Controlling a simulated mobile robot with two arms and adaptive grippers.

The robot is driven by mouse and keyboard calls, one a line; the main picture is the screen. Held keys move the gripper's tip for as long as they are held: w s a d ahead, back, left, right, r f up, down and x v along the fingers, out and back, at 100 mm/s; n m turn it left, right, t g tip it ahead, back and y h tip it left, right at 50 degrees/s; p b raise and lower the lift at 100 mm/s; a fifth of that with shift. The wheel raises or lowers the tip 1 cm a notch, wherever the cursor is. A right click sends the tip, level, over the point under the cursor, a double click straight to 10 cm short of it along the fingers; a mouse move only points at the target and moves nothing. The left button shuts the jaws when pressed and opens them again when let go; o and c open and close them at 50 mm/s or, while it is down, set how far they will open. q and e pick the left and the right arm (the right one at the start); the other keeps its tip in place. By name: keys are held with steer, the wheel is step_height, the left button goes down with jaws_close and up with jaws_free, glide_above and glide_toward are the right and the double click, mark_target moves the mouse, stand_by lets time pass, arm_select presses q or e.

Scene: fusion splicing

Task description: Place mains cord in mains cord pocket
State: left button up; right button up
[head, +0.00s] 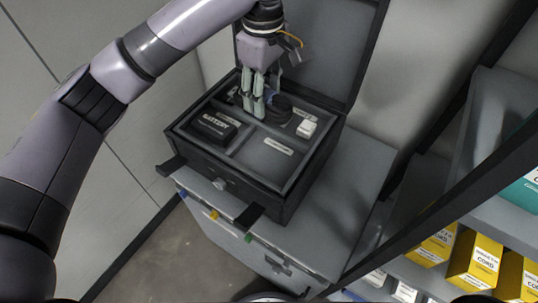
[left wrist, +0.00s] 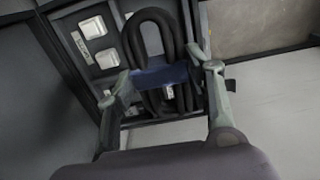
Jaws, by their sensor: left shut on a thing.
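The mains cord (head: 279,109) is a black coil with a blue band, low in the back part of the open case (head: 232,175). In the left wrist view the cord (left wrist: 150,22) shows as long black loops, and the blue band lies between the fingers. My left gripper (head: 253,104) points down into the case and is shut on the cord at its band. The fingers hide part of the cord and its pocket in the head view. I cannot tell whether the cord rests on the pocket floor. My right gripper is not in view.
The case holds a black block (head: 215,127) at left and a white block (head: 306,128) at right. A front compartment (head: 262,160) looks empty apart from a label. The lid stands open behind. The case sits on a grey cabinet (head: 330,225); shelves with yellow boxes (head: 474,262) stand at right.

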arm_select(q)
steer(key=shift+w+d, duration=0.1)
steer(key=shift+d, duration=0.1)
step_height(320, 180, down, 15)
steer(key=p, duration=0.3)
steer(key=shift+r, duration=0.15)
steer(key=shift+f+p, duration=0.6)
steer(key=shift+f, duration=1.85)
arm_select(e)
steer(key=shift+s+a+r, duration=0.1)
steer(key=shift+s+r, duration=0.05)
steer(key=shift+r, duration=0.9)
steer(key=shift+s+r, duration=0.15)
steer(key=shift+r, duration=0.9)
arm_select(q)
steer(key=o, duration=1.3)
steer(key=shift+f, duration=0.15)
step_height(320, 180, up, 12)
steer(key=b, duration=0.2)
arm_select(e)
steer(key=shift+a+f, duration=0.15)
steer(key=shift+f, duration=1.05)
